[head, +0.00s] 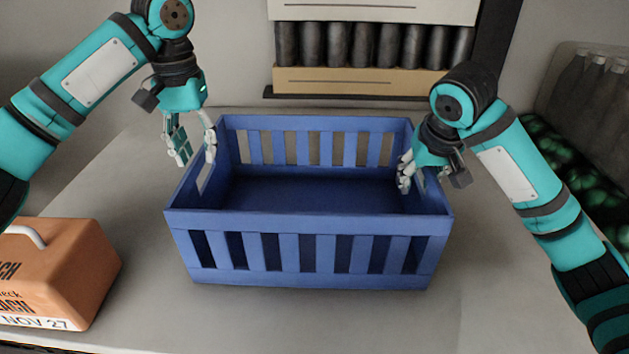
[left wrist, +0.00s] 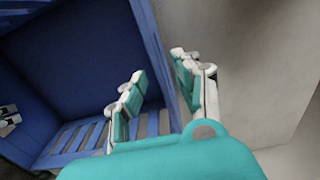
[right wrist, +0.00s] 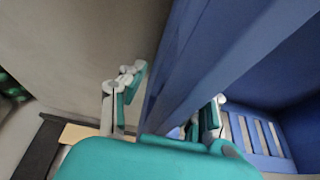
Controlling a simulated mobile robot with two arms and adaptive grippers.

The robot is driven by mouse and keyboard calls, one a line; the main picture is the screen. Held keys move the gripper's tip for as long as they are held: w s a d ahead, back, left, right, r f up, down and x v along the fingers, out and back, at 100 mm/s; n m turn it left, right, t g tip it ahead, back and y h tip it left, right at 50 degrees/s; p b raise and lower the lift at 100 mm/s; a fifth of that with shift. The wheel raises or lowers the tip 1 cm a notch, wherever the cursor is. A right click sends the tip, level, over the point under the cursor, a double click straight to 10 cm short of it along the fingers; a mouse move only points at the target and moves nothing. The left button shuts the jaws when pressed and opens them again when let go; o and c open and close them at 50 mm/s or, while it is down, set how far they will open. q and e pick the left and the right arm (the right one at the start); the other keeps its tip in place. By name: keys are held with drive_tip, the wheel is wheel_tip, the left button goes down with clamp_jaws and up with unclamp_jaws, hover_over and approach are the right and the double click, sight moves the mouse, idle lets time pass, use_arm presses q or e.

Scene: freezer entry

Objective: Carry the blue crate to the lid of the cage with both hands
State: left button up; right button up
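The blue crate (head: 310,222) stands upright and empty on a grey surface, with slatted long sides. My left gripper (head: 193,150) is at its left end wall. In the left wrist view its open fingers (left wrist: 160,75) are on either side of the crate wall (left wrist: 158,40), one inside and one outside. My right gripper (head: 408,172) is at the right end wall. In the right wrist view its fingers (right wrist: 176,90) are apart, with the crate wall (right wrist: 205,60) between them. I cannot make out a cage lid.
An orange box (head: 60,270) with a white handle and printed lettering is at the front left. A shelf or rack of dark cylinders (head: 370,45) stands behind the crate. Dark bottles (head: 590,85) and green items (head: 560,160) are at the right. The grey surface (head: 330,315) is clear before the crate.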

sight(432, 168)
use_arm(q)
wheel_tip(432, 168, up, 5)
drive_tip(key=shift+f, duration=0.2)
drive_tip(key=shift+r, duration=0.1)
use_arm(e)
drive_tip(key=v, duration=1.1)
drive_tip(key=shift+w, duration=0.1)
drive_tip(key=shift+s+r, duration=0.25)
drive_tip(key=shift+r, duration=0.2)
